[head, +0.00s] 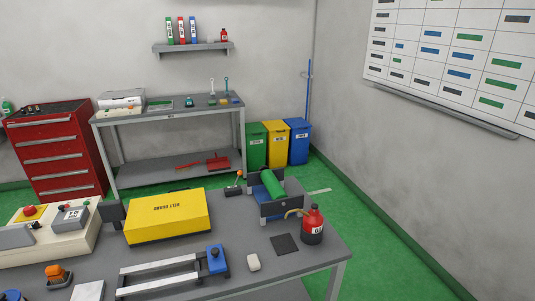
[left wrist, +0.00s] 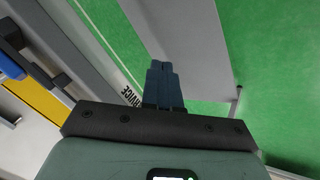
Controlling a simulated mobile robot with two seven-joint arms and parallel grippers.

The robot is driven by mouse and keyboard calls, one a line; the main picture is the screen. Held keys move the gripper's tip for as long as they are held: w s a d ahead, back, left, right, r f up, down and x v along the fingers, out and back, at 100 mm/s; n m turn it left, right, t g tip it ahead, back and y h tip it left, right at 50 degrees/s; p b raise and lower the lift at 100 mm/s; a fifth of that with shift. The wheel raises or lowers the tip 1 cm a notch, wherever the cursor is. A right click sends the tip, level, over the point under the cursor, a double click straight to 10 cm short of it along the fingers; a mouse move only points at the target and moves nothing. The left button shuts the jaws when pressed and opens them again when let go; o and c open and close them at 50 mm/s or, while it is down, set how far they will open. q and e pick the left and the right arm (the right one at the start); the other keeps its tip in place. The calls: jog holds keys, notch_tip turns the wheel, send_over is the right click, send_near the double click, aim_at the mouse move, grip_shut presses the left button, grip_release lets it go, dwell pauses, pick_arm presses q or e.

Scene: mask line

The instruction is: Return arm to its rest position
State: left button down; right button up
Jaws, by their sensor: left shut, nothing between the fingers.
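My left gripper (left wrist: 161,67) shows in the left wrist view, its two dark blue fingers pressed together with nothing between them. It is clear of everything in that view, with a grey surface and the green floor (left wrist: 280,70) behind it. Neither of my arms can be made out in the head view. My right gripper is in no view.
The grey workbench (head: 310,255) in front carries a yellow box (head: 168,215), a green roller (head: 272,183), a red oil can (head: 313,226) and a rail frame with a blue block (head: 216,259). A red tool cabinet (head: 55,150) and several bins stand behind.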

pick_arm(q)
jog(key=s+d+f+m+g+h, duration=0.1)
jog(key=s+d+f+m+g, duration=0.1)
jog(key=s, duration=0.8)
jog(key=s+d+f+m+g+h, duration=0.2)
jog(key=s+d+f+m+g, duration=0.1)
jog(key=s+f, duration=0.4)
jog(key=s+d+f+m+g+h, duration=0.2)
jog(key=s+d+f+m, duration=0.2)
jog(key=s, duration=0.8)
jog(key=shift+s+d+f+m, duration=0.3)
jog(key=shift+s+d+f, duration=0.1)
jog(key=shift+d+f, duration=0.35)
